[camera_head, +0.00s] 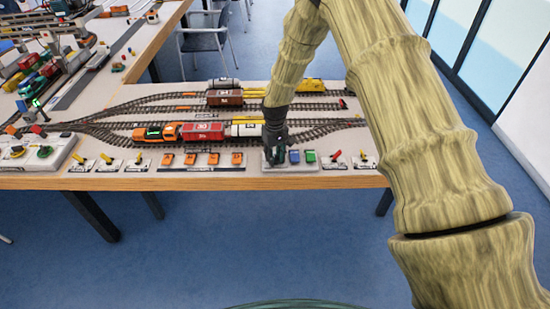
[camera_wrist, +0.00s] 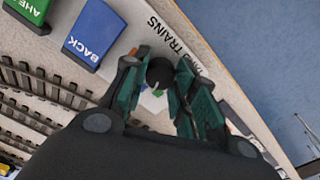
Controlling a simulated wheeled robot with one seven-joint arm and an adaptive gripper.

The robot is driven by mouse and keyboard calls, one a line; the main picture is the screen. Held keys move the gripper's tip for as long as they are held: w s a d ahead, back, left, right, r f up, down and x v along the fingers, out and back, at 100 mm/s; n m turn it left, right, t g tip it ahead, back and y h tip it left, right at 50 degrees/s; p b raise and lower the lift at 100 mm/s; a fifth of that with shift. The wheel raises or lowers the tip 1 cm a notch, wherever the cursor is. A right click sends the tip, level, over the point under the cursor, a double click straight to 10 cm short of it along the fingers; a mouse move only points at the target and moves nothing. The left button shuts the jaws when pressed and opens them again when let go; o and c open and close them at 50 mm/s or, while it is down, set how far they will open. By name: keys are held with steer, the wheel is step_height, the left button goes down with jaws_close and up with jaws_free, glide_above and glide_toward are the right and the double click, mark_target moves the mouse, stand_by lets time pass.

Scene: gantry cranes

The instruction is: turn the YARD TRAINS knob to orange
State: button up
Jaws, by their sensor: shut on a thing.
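The YARD TRAINS knob (camera_wrist: 160,73) is a small black round knob with a pale pointer line, on a light panel. In the wrist view it sits between the fingers of my gripper (camera_wrist: 158,90), which are closed around it. Part of the word TRAINS shows beside it. An orange mark (camera_wrist: 132,51) and a green patch show on the panel close to the knob; the fingers cover the rest of the dial. In the head view my gripper (camera_head: 274,153) points down at the left end of the panel (camera_head: 318,168) and hides the knob.
A blue BACK button (camera_wrist: 95,34) and a green AHEAD button (camera_wrist: 30,10) stand beside the knob. Tracks with an orange locomotive (camera_head: 157,132) and wagons lie behind.

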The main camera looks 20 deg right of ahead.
steer(key=m, duration=0.4)
steer(key=shift+m+b, duration=0.3)
steer(key=shift+b, duration=0.05)
steer(key=m, duration=1.4)
steer(key=shift+m, duration=0.3)
steer(key=o, duration=1)
steer(key=shift+o, duration=0.2)
steer(key=shift+r, duration=0.1)
